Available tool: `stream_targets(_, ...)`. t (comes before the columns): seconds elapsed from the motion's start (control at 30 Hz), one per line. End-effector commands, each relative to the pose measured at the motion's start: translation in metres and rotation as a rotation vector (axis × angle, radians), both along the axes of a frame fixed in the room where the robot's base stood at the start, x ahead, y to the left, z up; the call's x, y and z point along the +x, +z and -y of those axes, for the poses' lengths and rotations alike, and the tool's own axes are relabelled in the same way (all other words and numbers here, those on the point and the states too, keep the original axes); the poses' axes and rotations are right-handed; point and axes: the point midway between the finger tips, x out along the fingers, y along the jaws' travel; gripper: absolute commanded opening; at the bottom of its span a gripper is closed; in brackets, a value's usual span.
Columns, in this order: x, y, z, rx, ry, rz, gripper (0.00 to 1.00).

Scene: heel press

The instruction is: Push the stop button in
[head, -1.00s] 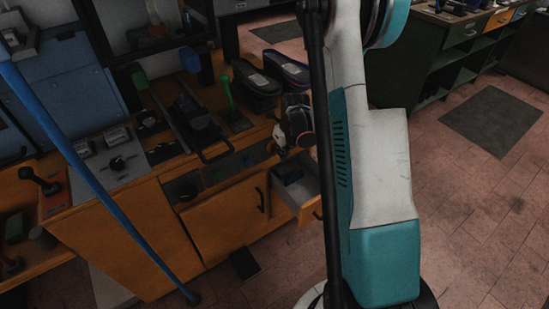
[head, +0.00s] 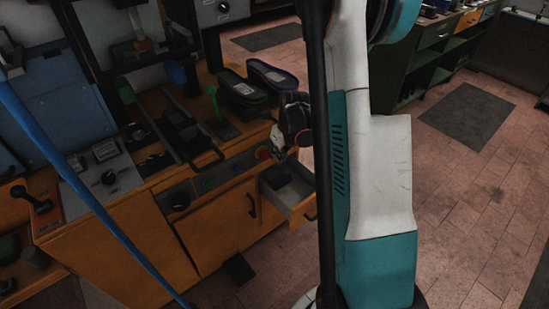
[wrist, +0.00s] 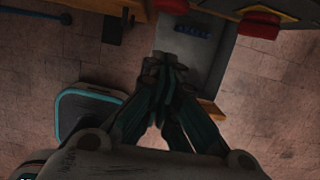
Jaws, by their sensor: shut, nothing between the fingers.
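The red stop button (head: 263,153) is on the front panel of the orange press cabinet, at the right end of a row of controls. In the wrist view a red round button on yellow (wrist: 260,24) shows at the top right. My gripper (head: 279,149) is close to the button's right side in the head view. In the wrist view my gripper (wrist: 166,66) is shut and empty, with its fingertips over the open drawer, apart from the button and to its left and below. How far in the button sits cannot be told.
An open drawer (head: 302,207) sticks out below the button; it holds a small blue item (wrist: 192,31). Two dark shoe-like forms (head: 243,90) stand on the cabinet top by a green lever (head: 215,104). A blue pole (head: 75,180) crosses the left.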

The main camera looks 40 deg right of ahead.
Motion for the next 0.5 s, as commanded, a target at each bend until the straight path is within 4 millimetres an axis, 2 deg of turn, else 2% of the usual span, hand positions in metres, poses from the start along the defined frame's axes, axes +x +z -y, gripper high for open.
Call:
stream_targets(0.03, -0.003, 0.014, -0.001, 0.000, 0.000, 0.000, 0.00)
stream_targets(0.2, -0.009, 0.034, 0.000, 0.000, 0.000, -0.001, 0.00)
stream_targets(0.5, -0.012, 0.042, 0.000, 0.000, -0.001, -0.001, 0.00)
